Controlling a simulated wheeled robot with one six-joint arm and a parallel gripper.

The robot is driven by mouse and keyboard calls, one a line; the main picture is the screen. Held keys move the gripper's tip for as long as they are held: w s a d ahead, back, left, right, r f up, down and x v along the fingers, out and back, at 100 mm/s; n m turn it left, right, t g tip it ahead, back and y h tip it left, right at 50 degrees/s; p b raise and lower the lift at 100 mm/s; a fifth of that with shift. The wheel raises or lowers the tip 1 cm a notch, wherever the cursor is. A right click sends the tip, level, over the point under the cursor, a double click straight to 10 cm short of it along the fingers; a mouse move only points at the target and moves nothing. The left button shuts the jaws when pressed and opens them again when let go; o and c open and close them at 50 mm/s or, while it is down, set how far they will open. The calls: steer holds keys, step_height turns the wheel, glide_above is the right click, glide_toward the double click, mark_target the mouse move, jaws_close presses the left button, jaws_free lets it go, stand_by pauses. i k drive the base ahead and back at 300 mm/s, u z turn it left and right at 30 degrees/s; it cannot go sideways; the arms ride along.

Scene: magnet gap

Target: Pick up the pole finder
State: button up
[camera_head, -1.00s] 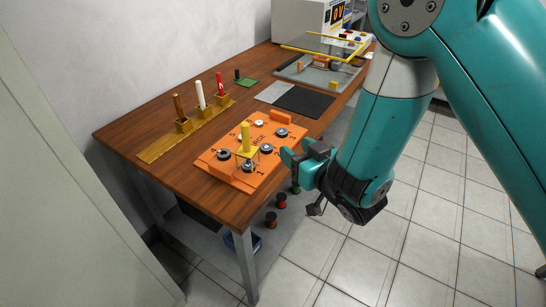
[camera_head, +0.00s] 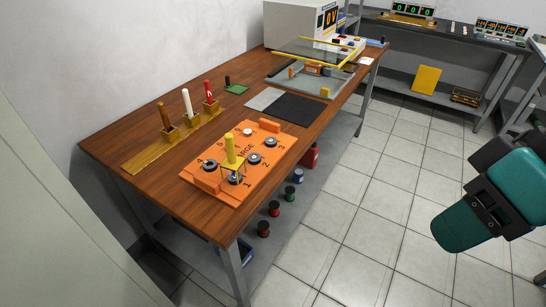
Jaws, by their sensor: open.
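A red stick (camera_head: 209,92) with a white mark stands upright in the brass rack (camera_head: 150,160) at the back left of the wooden table. A white stick (camera_head: 187,103) and a brown stick (camera_head: 165,117) stand in the same rack. The red one may be the pole finder, but I cannot read its mark. My gripper (camera_head: 477,190) is at the right edge, over the floor, well apart from the table and rack. It is open and partly cut off by the frame edge, and I see nothing held in it.
An orange board (camera_head: 270,178) with numbered round pieces and a yellow post (camera_head: 229,150) lies at the table's front. Behind are a dark mat (camera_head: 300,107), a grey tray with a clear cover (camera_head: 313,82) and a white instrument (camera_head: 292,28). Several spools sit on the lower shelf. The tiled floor is clear.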

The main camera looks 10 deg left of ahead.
mark_target(233, 163)
steer(key=z, duration=1.5)
steer(key=k, duration=1.15)
steer(key=u, duration=1.3)
steer(key=i, duration=0.8)
steer(key=u, duration=0.2)
